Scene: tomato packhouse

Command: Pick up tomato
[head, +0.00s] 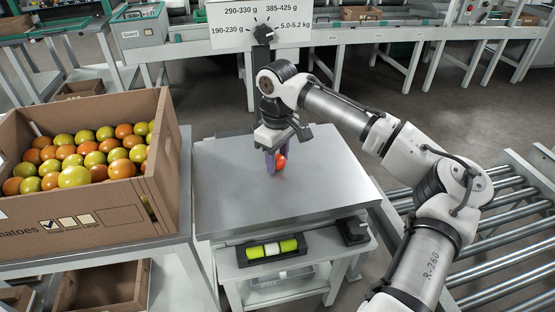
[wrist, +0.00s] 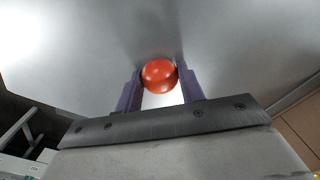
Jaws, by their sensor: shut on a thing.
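A red tomato (head: 281,162) is between the purple fingers of my gripper (head: 274,163), over the middle of the grey metal table top (head: 225,205). In the wrist view the tomato (wrist: 159,75) sits between the two fingertips of my gripper (wrist: 161,82), touched on both sides. My gripper points down and is shut on it. I cannot tell whether the tomato rests on the table or is slightly above it. In the head view the fingers hide part of its left side.
A cardboard box (head: 95,235) full of green and orange tomatoes stands at the left. A dial sign (head: 259,25) with weight ranges stands behind the table. A roller conveyor (head: 505,240) is at the right. A shelf below holds a yellow-green level (head: 271,249). The table top is otherwise clear.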

